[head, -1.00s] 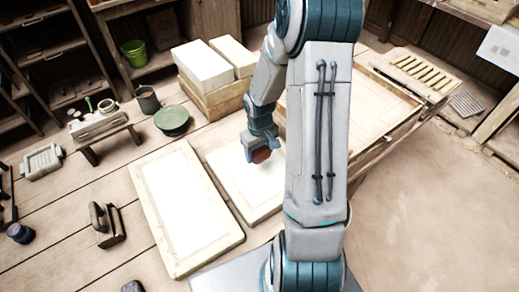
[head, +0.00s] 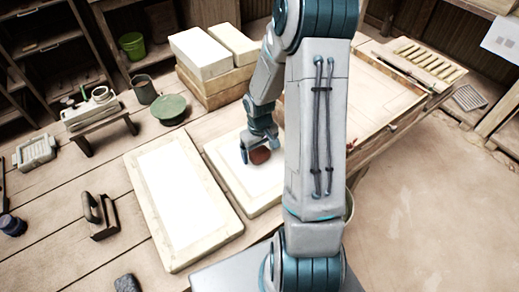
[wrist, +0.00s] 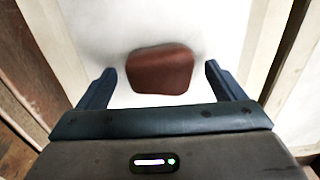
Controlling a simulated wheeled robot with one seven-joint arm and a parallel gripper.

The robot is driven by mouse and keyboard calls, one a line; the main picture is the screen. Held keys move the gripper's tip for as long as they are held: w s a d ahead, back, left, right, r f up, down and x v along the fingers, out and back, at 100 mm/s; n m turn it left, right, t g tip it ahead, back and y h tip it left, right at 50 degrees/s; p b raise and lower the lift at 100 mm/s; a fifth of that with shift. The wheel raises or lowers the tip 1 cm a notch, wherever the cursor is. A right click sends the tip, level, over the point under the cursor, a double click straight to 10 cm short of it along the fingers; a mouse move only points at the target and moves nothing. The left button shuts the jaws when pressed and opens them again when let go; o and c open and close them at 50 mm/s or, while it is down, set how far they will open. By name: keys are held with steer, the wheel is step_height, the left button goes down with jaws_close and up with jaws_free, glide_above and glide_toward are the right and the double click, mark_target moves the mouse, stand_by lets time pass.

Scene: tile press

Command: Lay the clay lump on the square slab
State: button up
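The reddish-brown clay lump (head: 260,156) sits on the white face of the right-hand slab (head: 228,163), which is partly hidden behind my arm. In the wrist view the lump (wrist: 160,70) rests on the white surface with a soft shadow around it. My gripper (head: 259,151) is right over the lump. In the wrist view my gripper (wrist: 160,72) is open, one finger on each side of the lump, with a clear gap at both sides.
A longer pale slab (head: 184,200) lies just left. Stacked pale blocks (head: 205,58), a green bowl (head: 171,110) and a dark can (head: 144,90) stand behind. A small bench (head: 95,115) and a handled tool (head: 98,215) are at left. A long framed table (head: 375,100) is at right.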

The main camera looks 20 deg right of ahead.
mark_target(259, 157)
step_height(259, 157, up, 14)
stand_by(0.7)
steer(key=s+a+r+m+t, duration=0.1)
steer(key=s+a+r, duration=0.3)
steer(key=s, duration=0.4)
steer(key=s+a+r+t, duration=0.2)
steer(key=s+a+r, duration=0.3)
steer(key=s, duration=0.3)
steer(key=shift+a+r+m, duration=0.15)
steer(key=shift+r+m, duration=0.25)
steer(key=shift+r, duration=0.5)
